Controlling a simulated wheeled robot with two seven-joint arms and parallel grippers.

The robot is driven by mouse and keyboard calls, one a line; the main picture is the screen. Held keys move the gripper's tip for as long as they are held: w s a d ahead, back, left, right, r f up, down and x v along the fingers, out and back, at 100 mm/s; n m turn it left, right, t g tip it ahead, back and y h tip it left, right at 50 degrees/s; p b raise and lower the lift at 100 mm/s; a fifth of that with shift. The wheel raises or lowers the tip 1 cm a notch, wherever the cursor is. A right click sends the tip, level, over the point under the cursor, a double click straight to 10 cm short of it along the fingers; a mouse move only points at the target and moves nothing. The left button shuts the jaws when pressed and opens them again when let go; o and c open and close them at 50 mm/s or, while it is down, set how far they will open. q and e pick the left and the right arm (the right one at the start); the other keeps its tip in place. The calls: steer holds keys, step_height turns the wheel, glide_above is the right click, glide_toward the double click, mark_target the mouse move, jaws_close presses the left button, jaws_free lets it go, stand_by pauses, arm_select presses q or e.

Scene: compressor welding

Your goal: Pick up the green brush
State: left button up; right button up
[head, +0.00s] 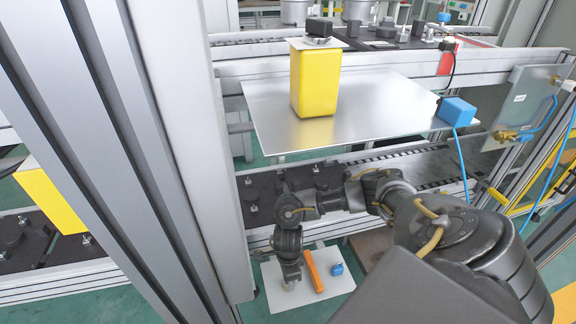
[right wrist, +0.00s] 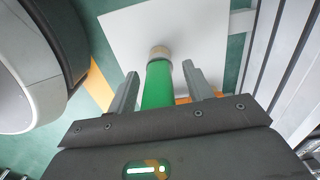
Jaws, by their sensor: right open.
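The green brush (right wrist: 157,88) shows in the right wrist view as a green cylinder with a pale round end. It lies between the two fingers of my right gripper (right wrist: 159,73), which is open with a finger on each side and small gaps to the brush. In the head view my right gripper (head: 290,272) points down over the left part of a white board (head: 318,257) and hides most of the brush. The white board (right wrist: 205,28) also shows beyond the brush in the right wrist view. My left gripper is not in view.
An orange bar (head: 314,272) and a small blue object (head: 337,268) lie on the board right of the gripper. A conveyor rail (head: 400,165) and a metal shelf (head: 270,110) with a yellow block (head: 315,80) are above. A thick aluminium post (head: 170,130) stands left.

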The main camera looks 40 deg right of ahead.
steer(key=c, duration=1.1)
steer(key=shift+r, duration=0.1)
